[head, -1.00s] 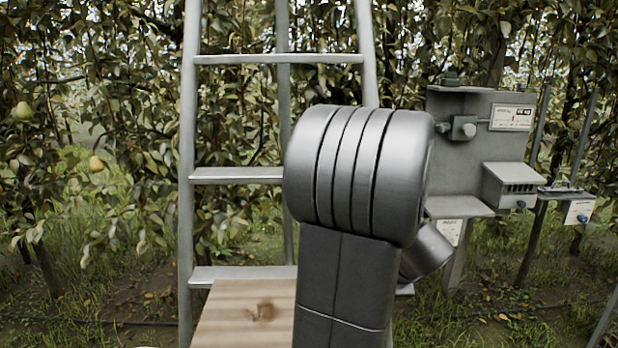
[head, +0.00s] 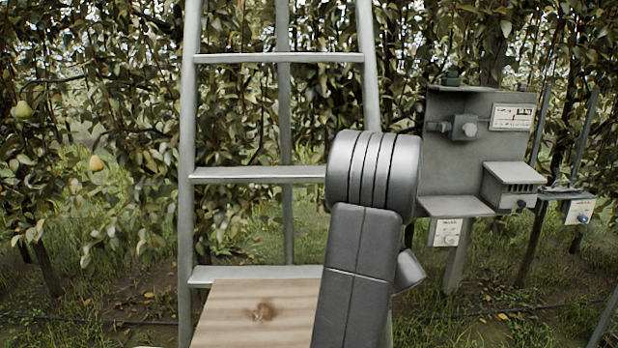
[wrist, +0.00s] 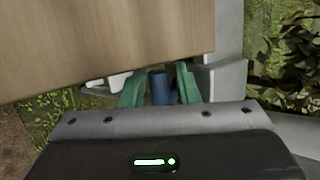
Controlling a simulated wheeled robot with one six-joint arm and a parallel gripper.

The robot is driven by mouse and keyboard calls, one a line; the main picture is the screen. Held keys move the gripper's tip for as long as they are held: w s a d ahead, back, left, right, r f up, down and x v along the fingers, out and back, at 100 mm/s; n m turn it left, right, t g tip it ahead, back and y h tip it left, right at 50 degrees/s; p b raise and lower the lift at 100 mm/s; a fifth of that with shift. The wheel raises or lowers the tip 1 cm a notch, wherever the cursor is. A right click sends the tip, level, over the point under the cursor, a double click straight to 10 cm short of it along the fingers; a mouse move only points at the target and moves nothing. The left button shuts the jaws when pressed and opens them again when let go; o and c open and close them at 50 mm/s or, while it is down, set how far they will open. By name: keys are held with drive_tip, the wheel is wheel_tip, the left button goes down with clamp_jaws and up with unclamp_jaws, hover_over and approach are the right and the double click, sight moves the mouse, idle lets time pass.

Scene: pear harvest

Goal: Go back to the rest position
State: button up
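My gripper (wrist: 160,88) shows at the middle of the wrist view, with two green fingers standing apart. A small dark blue shape (wrist: 160,88) shows in the space between the fingers, with slim gaps on both sides; I cannot tell what it is or how far off it lies. In the head view my grey arm stands right of centre and is bent, and it hides my gripper there. A pale wooden board (head: 258,318) lies low in the head view, and a wooden surface (wrist: 100,40) fills the top left of the wrist view.
A grey ladder (head: 188,150) stands ahead, partly behind my arm. A grey panel with boxes and labels (head: 455,180) stands to the right. Pears (head: 23,110) hang in the trees at the left. Grass lies open at the lower left.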

drive_tip(key=shift+d+r+m+t+y+p, duration=0.2)
drive_tip(key=shift+m+y, duration=0.15)
drive_tip(key=shift+y, duration=0.6)
drive_tip(key=shift+d+r+m+t+y+p, duration=0.1)
drive_tip(key=shift+d+r+m+y, duration=0.2)
drive_tip(key=shift+y, duration=0.65)
drive_tip(key=shift+a, duration=0.1)
drive_tip(key=shift+s+f, duration=0.1)
drive_tip(key=shift+s, duration=0.05)
